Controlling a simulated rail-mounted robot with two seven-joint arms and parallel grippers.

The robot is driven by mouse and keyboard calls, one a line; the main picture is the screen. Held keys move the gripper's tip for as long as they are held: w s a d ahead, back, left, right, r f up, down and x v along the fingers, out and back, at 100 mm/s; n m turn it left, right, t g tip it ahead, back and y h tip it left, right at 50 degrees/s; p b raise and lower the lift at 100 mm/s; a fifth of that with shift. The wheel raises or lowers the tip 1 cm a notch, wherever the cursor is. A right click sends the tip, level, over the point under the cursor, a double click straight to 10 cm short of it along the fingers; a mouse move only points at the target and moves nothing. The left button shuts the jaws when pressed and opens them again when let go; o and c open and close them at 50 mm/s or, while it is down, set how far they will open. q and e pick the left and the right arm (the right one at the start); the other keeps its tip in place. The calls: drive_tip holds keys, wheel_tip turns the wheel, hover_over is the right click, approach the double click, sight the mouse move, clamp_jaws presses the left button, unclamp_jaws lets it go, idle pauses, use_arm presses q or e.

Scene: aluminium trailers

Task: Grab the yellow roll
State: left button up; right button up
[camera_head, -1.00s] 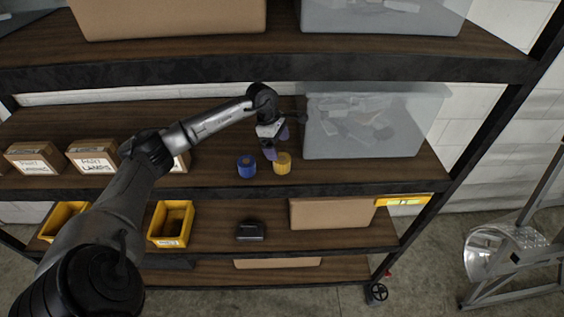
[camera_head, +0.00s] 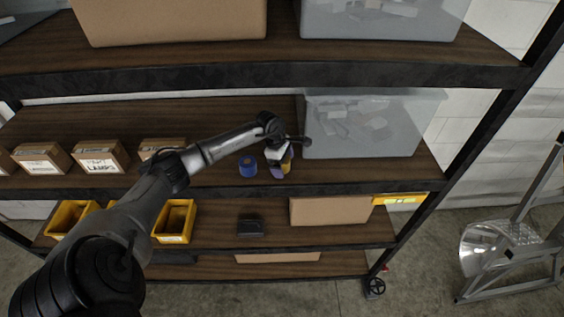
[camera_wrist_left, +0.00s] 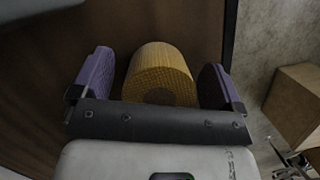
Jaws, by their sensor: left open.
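The yellow roll (camera_wrist_left: 160,70) stands on the brown middle shelf. In the left wrist view it sits between the two purple finger pads of my open left gripper (camera_wrist_left: 158,88), with a gap on each side. In the head view my left gripper (camera_head: 281,166) is lowered at the roll and hides most of it; only a sliver of the yellow roll (camera_head: 287,167) shows. My right gripper is not in view.
A blue roll (camera_head: 248,166) stands just left of the gripper. A translucent grey bin (camera_head: 365,125) stands close behind and right. Labelled cardboard boxes (camera_head: 100,157) line the left. The upper shelf (camera_head: 280,66) overhangs. Yellow bins (camera_head: 174,221) sit below.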

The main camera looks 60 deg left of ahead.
use_arm(q)
drive_tip(key=c, duration=1)
drive_tip(key=shift+r, duration=0.1)
drive_tip(key=shift+c, duration=0.2)
